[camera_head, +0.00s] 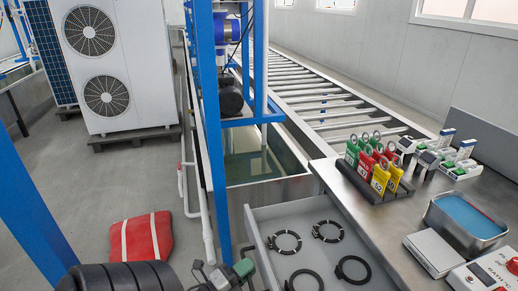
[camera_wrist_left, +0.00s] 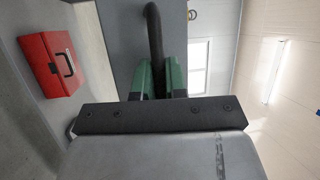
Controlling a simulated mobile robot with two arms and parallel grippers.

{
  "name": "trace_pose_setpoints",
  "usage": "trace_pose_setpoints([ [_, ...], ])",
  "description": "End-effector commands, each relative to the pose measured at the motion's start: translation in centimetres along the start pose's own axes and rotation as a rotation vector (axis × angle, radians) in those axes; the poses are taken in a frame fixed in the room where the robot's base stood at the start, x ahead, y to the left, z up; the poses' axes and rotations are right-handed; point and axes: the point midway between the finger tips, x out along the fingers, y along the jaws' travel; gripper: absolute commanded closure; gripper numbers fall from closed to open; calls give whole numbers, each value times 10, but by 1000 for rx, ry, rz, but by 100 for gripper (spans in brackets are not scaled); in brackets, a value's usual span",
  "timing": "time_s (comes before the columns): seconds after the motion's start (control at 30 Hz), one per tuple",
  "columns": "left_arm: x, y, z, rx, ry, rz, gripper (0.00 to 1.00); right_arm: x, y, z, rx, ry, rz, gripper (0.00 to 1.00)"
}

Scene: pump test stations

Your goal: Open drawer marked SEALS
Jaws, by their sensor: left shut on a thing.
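A grey drawer (camera_head: 262,216) stands pulled out from under the metal worktop in the head view, with several dark rings (camera_head: 287,241) lying in it. No SEALS marking is readable. My left gripper (camera_head: 240,270) is at the drawer's front left in the head view. In the left wrist view its green-padded fingers (camera_wrist_left: 160,80) are shut on a dark curved bar, the drawer handle (camera_wrist_left: 154,35), in front of a grey panel. The handle is mostly hidden in the head view. My right gripper is not in view.
The worktop holds a rack of coloured tags (camera_head: 378,170), a blue-filled tray (camera_head: 466,215) and a control box (camera_head: 490,275). A blue post (camera_head: 209,120) and a water trough stand beyond the drawer. A red bag (camera_head: 141,238) lies on the floor. A red case (camera_wrist_left: 52,65) shows in the wrist view.

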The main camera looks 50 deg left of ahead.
Motion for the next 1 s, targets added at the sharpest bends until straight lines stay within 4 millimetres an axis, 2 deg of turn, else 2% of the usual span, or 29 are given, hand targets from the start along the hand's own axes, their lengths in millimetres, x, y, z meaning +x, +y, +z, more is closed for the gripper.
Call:
trace_pose_setpoints([
  [0.47, -5, 0, 2, -1, -1, 3, 100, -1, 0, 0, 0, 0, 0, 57],
  [0.5, -5, 0, 2, -1, -1, 3, 81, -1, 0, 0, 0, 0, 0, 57],
  [0.63, -5, 0, 2, -1, -1, 2, 63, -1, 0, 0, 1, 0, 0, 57],
  [0.87, -4, 0, 2, 0, 0, 1, 63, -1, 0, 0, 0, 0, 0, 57],
  [1.0, -12, 1, 2, -1, -1, 3, 63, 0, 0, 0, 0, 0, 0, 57],
])
